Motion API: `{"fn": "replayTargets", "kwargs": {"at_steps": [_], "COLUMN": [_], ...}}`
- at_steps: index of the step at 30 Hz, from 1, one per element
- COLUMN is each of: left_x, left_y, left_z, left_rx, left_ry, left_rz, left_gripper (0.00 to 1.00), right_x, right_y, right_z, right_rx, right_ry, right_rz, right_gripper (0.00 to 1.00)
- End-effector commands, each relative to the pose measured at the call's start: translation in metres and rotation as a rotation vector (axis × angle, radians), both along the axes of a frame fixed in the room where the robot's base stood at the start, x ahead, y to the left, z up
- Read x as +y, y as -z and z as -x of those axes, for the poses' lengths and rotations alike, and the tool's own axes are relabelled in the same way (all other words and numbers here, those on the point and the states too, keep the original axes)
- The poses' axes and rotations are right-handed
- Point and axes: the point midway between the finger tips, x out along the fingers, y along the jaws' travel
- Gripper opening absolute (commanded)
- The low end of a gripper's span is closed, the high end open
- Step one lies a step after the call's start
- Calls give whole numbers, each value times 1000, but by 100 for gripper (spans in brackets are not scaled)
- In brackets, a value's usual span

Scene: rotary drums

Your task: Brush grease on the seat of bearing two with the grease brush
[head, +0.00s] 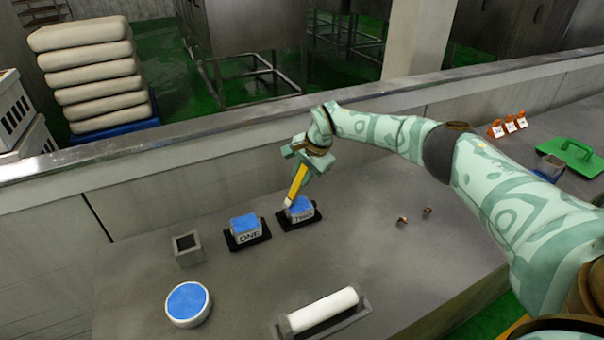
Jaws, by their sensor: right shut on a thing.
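My right gripper (308,158) is shut on the yellow-handled grease brush (297,182). The brush tilts down to the left, and its pale tip is at the left edge of the block of bearing two (301,213). I cannot tell if the tip touches it. Bearing two has a blue top, a label on its front and a black base. Bearing one (247,237), labelled ONE, stands to its left, also blue-topped on a black base. My left gripper is not in view.
A grey square holder (188,250) and a round blue-topped tin (188,304) stand at the left. A white roller (323,309) lies in a tray at the front. Two small brass-coloured parts (403,220) lie right of bearing two. A low wall (150,190) runs behind.

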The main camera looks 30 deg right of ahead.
Motion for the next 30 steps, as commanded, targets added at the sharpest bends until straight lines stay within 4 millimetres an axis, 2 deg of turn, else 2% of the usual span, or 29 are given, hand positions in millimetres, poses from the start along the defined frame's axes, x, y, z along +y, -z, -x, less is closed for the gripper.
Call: {"fn": "replayTargets", "kwargs": {"at_steps": [6,11,16,24,30], "left_x": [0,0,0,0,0], "left_y": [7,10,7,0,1], "left_z": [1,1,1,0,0], "left_rx": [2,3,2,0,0], "left_ry": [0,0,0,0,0], "left_rz": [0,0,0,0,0], "left_gripper": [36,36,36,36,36], "right_x": [-19,-26,-20,2,3], "right_y": [0,1,-1,1,3], "right_z": [0,1,1,0,0], "right_rx": [-1,-1,-1,1,1], "right_ry": [3,0,-1,0,1], "right_rz": [1,1,0,-1,-1], "right_gripper": [1,1,1,1,1]}}
